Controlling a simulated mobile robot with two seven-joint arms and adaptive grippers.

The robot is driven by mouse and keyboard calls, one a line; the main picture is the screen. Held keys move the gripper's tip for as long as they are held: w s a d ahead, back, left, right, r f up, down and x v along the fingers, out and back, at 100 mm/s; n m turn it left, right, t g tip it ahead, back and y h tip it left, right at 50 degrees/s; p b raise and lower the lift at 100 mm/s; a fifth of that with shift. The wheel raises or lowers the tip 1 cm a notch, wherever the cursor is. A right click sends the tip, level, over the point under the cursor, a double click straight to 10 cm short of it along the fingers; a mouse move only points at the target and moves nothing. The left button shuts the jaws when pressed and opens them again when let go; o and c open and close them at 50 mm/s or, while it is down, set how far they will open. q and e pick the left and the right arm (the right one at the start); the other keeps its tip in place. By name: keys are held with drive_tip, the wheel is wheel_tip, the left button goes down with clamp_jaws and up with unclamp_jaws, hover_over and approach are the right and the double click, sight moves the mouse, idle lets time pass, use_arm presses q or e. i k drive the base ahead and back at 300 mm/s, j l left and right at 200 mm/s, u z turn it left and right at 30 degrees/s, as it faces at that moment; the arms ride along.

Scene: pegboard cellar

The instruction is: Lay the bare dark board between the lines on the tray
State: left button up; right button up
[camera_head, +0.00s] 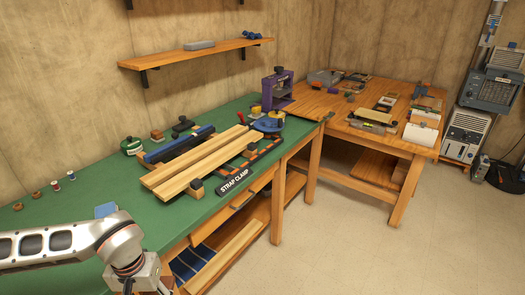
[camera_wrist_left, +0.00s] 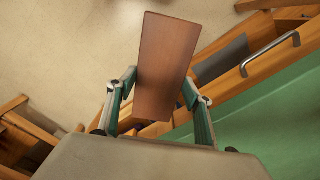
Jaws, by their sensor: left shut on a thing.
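My left gripper (camera_wrist_left: 159,88) is shut on a bare reddish-brown board (camera_wrist_left: 165,60) in the left wrist view. Its two fingers press the board's long sides, and the board sticks out past them over the floor and the bench front. In the head view my left arm comes in at the lower left, and the gripper is mostly cut off at the bottom edge. My right gripper is in neither view.
The green bench (camera_head: 75,190) carries pale wooden strips (camera_head: 195,165) beside a "STRAP CLAMP" label (camera_head: 235,180), a purple tool (camera_head: 277,90) and small jars. A wooden workbench (camera_head: 340,115) with several items stands beyond. An open lower shelf (camera_head: 262,215) lies under the green bench.

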sight(305, 109)
drive_tip(key=i+l, duration=0.6)
drive_tip(key=l, duration=0.15)
drive_tip(key=i+l, duration=0.6)
drive_tip(key=l, duration=0.15)
drive_tip(key=i+l, duration=0.55)
drive_tip(key=l, duration=0.15)
drive_tip(key=l+z, duration=0.05)
